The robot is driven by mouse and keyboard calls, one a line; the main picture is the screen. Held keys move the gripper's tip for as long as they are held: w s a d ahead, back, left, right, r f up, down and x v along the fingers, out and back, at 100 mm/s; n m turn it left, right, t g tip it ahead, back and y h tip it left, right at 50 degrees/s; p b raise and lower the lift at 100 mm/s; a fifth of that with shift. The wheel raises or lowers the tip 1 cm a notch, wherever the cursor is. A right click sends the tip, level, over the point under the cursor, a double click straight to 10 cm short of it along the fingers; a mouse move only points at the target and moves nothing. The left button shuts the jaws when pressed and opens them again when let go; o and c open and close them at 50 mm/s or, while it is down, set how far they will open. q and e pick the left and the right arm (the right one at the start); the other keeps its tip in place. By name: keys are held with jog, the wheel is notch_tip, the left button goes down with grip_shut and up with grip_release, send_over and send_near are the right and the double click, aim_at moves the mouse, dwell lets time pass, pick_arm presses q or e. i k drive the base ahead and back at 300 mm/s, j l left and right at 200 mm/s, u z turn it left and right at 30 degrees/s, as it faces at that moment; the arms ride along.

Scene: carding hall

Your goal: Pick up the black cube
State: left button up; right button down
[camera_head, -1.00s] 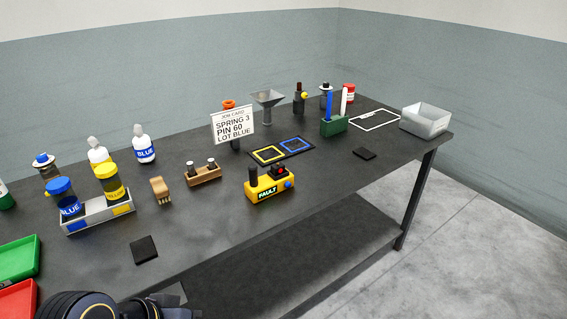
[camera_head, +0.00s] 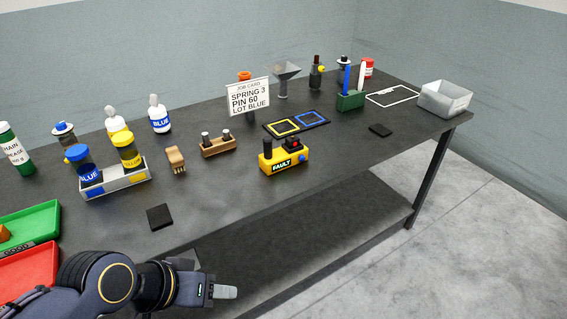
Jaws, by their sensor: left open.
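I cannot make out a clear black cube. Two dark, flat, square pieces lie on the table: a black square (camera_head: 160,217) near the front edge at left, and a smaller black piece (camera_head: 380,130) at the right. My left gripper (camera_head: 226,292) is at the bottom of the view, in front of the table's front edge, below and right of the near black square and apart from it. It is open, seen side-on, and I see nothing in it. My right gripper is not in view.
A yellow FAULT box (camera_head: 285,158), a wooden holder (camera_head: 217,147), a brush (camera_head: 176,160) and a bottle rack (camera_head: 115,181) stand mid-table. Green (camera_head: 38,222) and red (camera_head: 30,272) trays lie at left. A grey bin (camera_head: 445,98) stands far right. Table around the near black square is bare.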

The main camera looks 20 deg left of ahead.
aim_at(292, 142)
jog(key=i+l+u, duration=0.1)
jog(key=i, duration=0.3)
jog(key=i+l+u, duration=0.15)
jog(key=i, duration=0.25)
jog(key=i+l+u, duration=0.1)
jog(key=i, duration=0.3)
jog(key=u, duration=1.65)
